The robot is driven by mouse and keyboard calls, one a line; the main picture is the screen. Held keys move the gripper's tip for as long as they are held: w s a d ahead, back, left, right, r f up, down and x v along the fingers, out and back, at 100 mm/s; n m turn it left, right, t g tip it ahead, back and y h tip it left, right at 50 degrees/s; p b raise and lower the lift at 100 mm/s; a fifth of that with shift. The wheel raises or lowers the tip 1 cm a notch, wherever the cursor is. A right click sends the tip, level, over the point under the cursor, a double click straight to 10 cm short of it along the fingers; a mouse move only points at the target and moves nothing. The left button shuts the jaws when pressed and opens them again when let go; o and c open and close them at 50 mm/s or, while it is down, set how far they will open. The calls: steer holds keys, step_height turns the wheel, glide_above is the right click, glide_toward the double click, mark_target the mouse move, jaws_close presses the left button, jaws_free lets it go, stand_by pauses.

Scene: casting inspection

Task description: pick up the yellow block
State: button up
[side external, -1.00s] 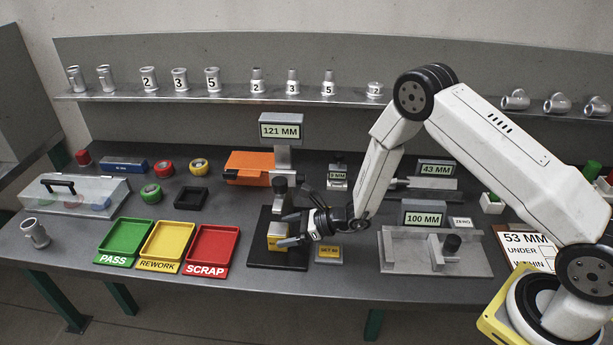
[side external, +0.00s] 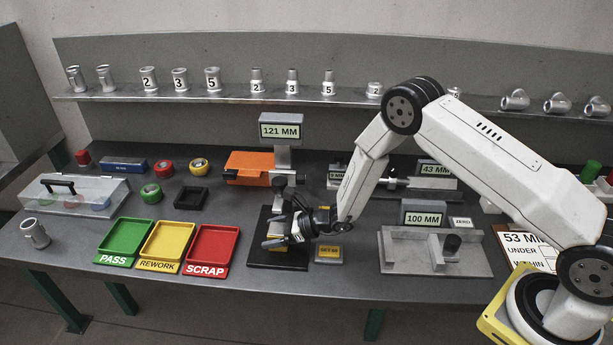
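A yellow block (side external: 278,229) sits on the dark base of the height gauge that reads 121 MM (side external: 281,131). It is below the gauge's dark measuring head and partly covered by my gripper. My gripper (side external: 280,223) comes in from the right with its fingers spread, one on the near side of the block and one toward the far side. It is open. I cannot tell whether either finger touches the block. A second, low yellow piece marked SET (side external: 328,253) lies on a grey plate to the right, just below my wrist.
Green PASS (side external: 108,262), yellow REWORK (side external: 154,266) and red SCRAP (side external: 207,269) trays stand to the left. The gauge base (side external: 262,261) and column crowd the block. A grey fixture reading 100 MM (side external: 425,218) stands to the right. The bench front between SCRAP and the base is narrow.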

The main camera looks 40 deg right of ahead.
mark_target(273, 228)
jaws_close()
steer(key=shift+r, duration=0.15)
steer(key=shift+r, duration=1.65)
steer(key=s+d, duration=1.2)
steer(key=shift+s+d, duration=0.4)
